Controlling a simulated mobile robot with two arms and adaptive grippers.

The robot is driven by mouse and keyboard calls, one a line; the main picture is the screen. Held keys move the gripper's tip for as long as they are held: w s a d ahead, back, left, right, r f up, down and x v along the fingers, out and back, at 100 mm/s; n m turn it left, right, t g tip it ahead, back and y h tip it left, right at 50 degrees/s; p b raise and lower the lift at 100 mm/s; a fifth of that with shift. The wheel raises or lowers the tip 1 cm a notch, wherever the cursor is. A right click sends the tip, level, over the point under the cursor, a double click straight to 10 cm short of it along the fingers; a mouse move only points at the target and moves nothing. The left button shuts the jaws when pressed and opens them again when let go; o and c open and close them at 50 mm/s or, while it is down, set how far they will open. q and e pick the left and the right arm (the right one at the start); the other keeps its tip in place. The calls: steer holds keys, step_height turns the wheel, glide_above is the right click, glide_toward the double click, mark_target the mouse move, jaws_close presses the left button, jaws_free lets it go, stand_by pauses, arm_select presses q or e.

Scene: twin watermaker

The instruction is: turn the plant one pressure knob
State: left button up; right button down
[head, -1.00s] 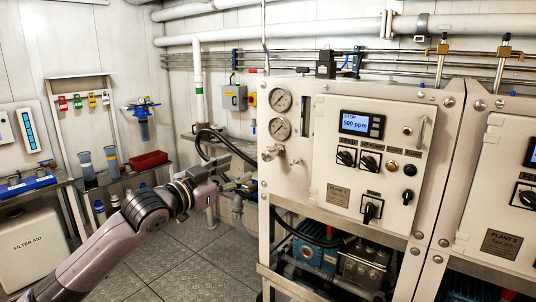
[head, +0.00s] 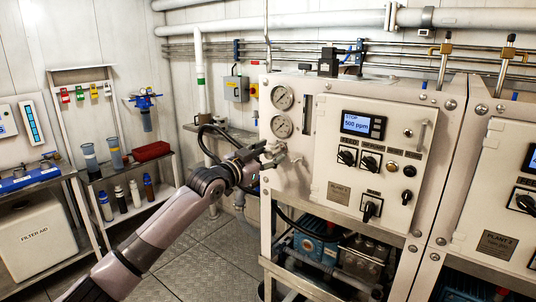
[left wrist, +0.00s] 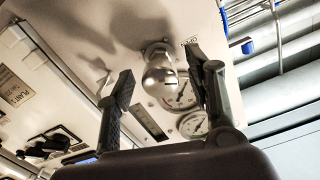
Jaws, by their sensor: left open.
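The plant one panel (head: 322,180) is a white cabinet front with two round gauges and a small screen. The silver round pressure knob (left wrist: 160,78) sticks out of the panel in the left wrist view, between the two fingers of my left gripper (left wrist: 161,62). The fingers are apart, with a gap on each side of the knob. In the head view my left gripper (head: 268,153) is at the panel's left edge, below the lower gauge (head: 281,125), and largely covers the knob. My right gripper is not in view.
A control box (head: 370,165) with switches sits right of the gauges. The plant two panel (head: 495,195) stands further right. A shelf rack with bottles and a red tray (head: 152,151) is at the left. A black hose (head: 205,135) runs behind my left gripper.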

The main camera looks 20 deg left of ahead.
arm_select(q)
steer(key=c, duration=0.7)
jaws_close()
steer(key=shift+n+p, duration=1)
steer(key=shift+n, duration=0.3)
steer(key=n+p, duration=0.2)
steer(key=n, duration=0.2)
steer(key=shift+n+p, duration=0.3)
steer(key=n+p, duration=0.2)
steer(key=n, duration=0.2)
steer(key=shift+n+p, duration=0.75)
steer(key=shift+n, duration=0.65)
